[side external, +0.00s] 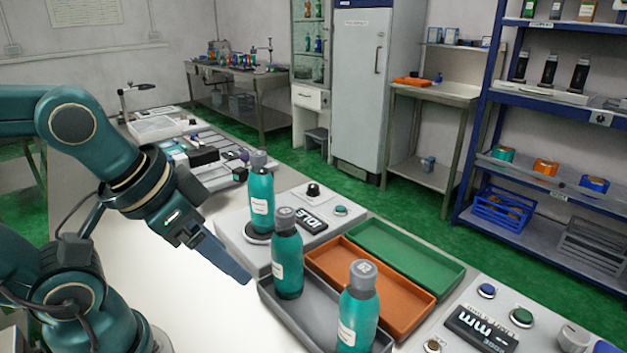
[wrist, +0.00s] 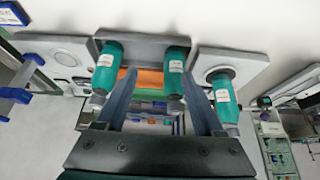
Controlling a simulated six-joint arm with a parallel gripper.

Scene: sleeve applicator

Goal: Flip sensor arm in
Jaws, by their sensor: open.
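My gripper (side external: 240,272) is open and empty above the bench, left of the grey tray (side external: 316,321). In the wrist view its two fingers (wrist: 158,75) are spread apart, with bottles behind them. A teal bottle (side external: 261,200) stands upright on the round plate of a white unit with a display reading IDLE (side external: 306,219). A small dark part with a purplish tip (side external: 243,156) shows beside this bottle's cap; I cannot tell whether it is the sensor arm. The right-hand bottle in the wrist view (wrist: 224,95) stands on a round plate. No sensor arm is clearly identifiable.
Two teal bottles (side external: 287,262) (side external: 357,312) stand in the grey tray. An orange tray (side external: 375,287) and a green tray (side external: 405,255) lie behind it, looking empty. A button panel (side external: 482,328) is at the right. The bench left of the trays is clear.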

